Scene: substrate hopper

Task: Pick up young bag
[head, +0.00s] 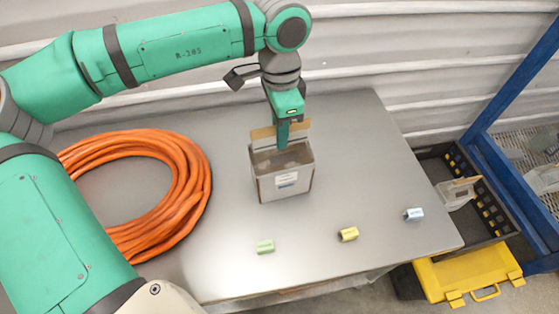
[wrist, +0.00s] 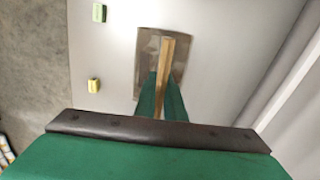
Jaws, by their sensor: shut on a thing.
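The bag (head: 285,186) looks like a boxy grey-white pack with a small label on its front and a tan upright strip along its top. It is upright over the middle of the grey table; I cannot tell whether its base touches the top. My gripper (head: 283,142) points down from above and is shut on the tan strip. In the wrist view my gripper (wrist: 160,98) has its green fingers on both sides of the strip, above the bag's brownish top (wrist: 146,58). The fingertips are partly hidden.
A coiled orange hose (head: 190,190) lies left on the table (head: 370,180). Small green (head: 265,246), yellow (head: 348,234) and grey-blue (head: 413,214) pieces lie along the front. A black crate (head: 430,157), yellow case (head: 470,274) and blue rack (head: 510,90) stand right. A corrugated wall is behind.

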